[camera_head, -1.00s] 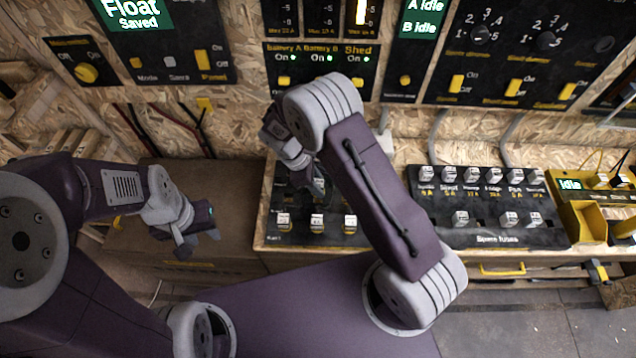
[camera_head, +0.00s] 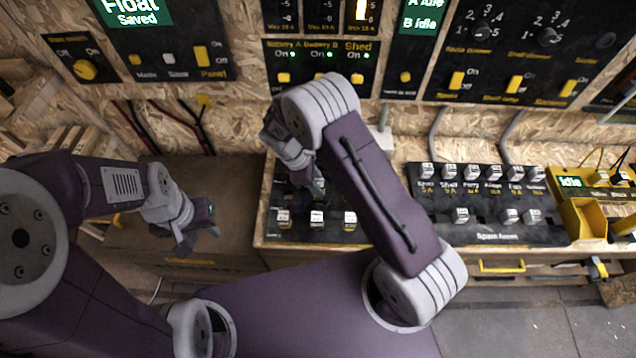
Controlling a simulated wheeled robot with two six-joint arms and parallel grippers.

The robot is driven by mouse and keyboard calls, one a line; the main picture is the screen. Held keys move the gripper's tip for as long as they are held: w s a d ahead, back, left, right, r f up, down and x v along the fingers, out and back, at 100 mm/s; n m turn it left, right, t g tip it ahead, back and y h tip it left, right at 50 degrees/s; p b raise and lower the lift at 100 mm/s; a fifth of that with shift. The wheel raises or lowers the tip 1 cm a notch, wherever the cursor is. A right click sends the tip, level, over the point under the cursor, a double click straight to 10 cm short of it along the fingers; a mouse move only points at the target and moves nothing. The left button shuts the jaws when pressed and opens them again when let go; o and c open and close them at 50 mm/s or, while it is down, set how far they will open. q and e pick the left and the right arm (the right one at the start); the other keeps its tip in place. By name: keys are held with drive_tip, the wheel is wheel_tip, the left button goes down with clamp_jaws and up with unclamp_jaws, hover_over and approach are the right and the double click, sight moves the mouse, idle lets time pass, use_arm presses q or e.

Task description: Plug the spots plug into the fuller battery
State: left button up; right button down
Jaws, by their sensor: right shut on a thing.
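My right gripper (camera_head: 314,187) reaches down over the black socket panel (camera_head: 330,237) at the centre. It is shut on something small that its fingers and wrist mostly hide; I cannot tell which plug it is. Three pale plugs stand in a row at the panel's front: left (camera_head: 283,218), middle (camera_head: 317,218) and right (camera_head: 350,219). Their labels are too small to read, so I cannot pick out the spots plug. My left gripper (camera_head: 198,241) is open and empty over the brown surface at the left. The battery switch panel (camera_head: 320,67) reads Battery A, Battery B and Shed.
The fuse board (camera_head: 490,237) with several plugs stands to the right. A yellow bin (camera_head: 585,218) is beyond it. A green screen (camera_head: 417,18) reads A Idle, B Idle. Switch panels line the wooden wall. My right forearm covers part of the socket panel.

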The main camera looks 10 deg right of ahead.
drive_tip(key=shift+f, duration=0.45)
drive_tip(key=shift+f, duration=0.15)
drive_tip(key=shift+f+b, duration=0.5)
drive_tip(key=shift+f, duration=0.1)
idle(0.4)
drive_tip(key=c, duration=1)
unclamp_jaws()
drive_tip(key=shift+o, duration=0.2)
drive_tip(key=o, duration=0.5)
